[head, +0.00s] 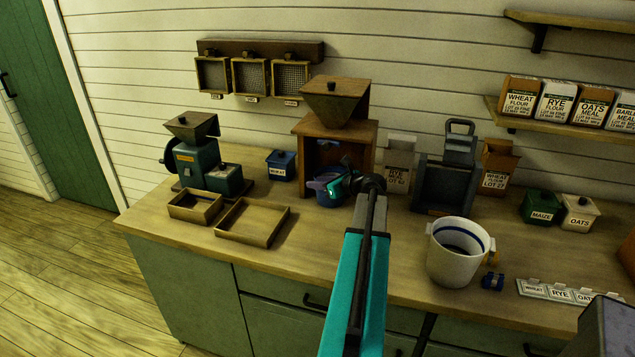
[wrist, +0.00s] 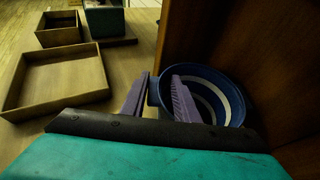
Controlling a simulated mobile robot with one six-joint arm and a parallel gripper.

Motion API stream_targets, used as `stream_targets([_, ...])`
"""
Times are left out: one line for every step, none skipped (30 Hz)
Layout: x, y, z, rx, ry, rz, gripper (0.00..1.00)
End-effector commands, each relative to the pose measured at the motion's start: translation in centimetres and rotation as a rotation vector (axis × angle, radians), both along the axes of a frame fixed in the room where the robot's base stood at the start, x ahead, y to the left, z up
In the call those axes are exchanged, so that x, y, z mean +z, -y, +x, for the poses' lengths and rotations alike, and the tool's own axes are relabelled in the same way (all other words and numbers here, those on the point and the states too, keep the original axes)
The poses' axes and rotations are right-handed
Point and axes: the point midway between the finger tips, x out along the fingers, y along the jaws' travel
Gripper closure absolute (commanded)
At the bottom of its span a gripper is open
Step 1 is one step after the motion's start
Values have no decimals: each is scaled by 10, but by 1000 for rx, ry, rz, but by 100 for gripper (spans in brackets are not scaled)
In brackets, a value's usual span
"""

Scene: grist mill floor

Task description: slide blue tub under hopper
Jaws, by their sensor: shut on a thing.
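The blue tub (head: 329,199) is at the open front of the wooden hopper stand, below the hopper (head: 334,100). In the wrist view the round tub (wrist: 236,88) shows a pale band inside and lies close beside the stand's brown wooden wall (wrist: 277,50). My gripper (head: 336,187) is at the tub's near side. Its two ribbed, purple-grey fingers in the wrist view (wrist: 158,102) are shut on the tub's side, one finger overlapping the rim. The tub's far lower part is hidden. How deep it sits inside the stand cannot be told.
Two shallow wooden trays (head: 274,238) (head: 180,207) lie left of the stand. A blue lidded box (head: 281,176) is beside it. A grey paper bag (head: 398,176) and dark machine (head: 444,186) stand right. A white bucket (head: 445,268) is nearer the counter edge.

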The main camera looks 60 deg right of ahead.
Motion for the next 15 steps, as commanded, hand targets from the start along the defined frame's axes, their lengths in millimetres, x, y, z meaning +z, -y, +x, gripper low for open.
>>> stream_targets([0, 1, -2, 0, -1, 1, 96])
stream_targets([0, 1, -2, 0, -1, 1, 96])
stream_targets([0, 1, -3, 0, -1, 1, 96])
stream_targets([0, 2, -4, 0, -1, 1, 96])
stream_targets([0, 2, -4, 0, -1, 1, 96])
stream_targets([0, 2, -5, 0, -1, 1, 96])
stream_targets([-1, 2, -5, 0, -1, 1, 96])
stream_targets([-1, 2, -5, -1, -1, 1, 96])
stream_targets([-1, 2, -5, -1, -1, 1, 96])
stream_targets([-1, 3, -5, -1, -1, 1, 96])
stream_targets([-1, 3, -6, -2, -1, 2, 96])
stream_targets([-1, 3, -6, -2, -1, 2, 96])
stream_targets([-1, 3, -6, -2, -1, 2, 96])
stream_targets([-1, 3, -6, -2, -1, 2, 96])
stream_targets([-1, 2, -5, -2, -1, 2, 68])
